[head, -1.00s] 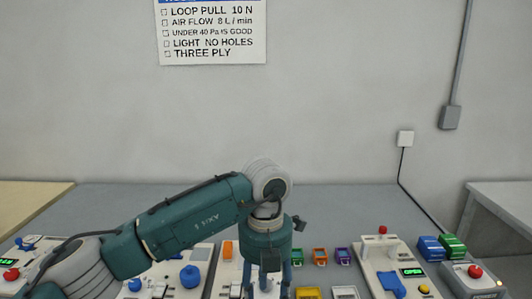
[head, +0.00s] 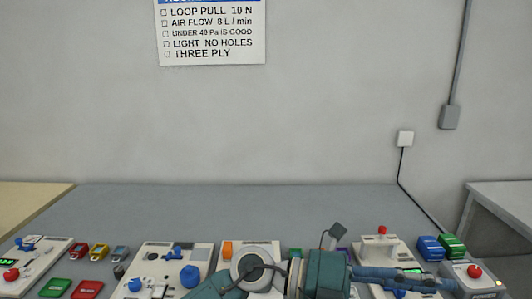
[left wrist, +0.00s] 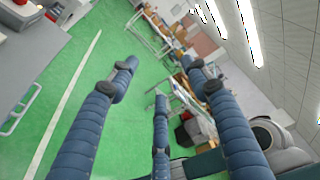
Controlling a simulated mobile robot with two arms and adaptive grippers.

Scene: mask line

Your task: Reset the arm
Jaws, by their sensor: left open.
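My left arm is folded low at the front middle of the bench in the head view. My left gripper (head: 440,283) points to the right, its blue fingers in front of the right-hand test station in the picture. In the left wrist view the fingers of this gripper (left wrist: 158,78) are spread apart with nothing between them. Green floor and distant furniture show beyond them. My right gripper is in neither view.
The grey bench (head: 230,212) is bare at the back. Along its front stand a left station (head: 205,256), a right station (head: 375,243) with a red knob, blue and green blocks (head: 453,245), and a red-button box (head: 475,271). Small coloured trays (head: 87,289) lie at left.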

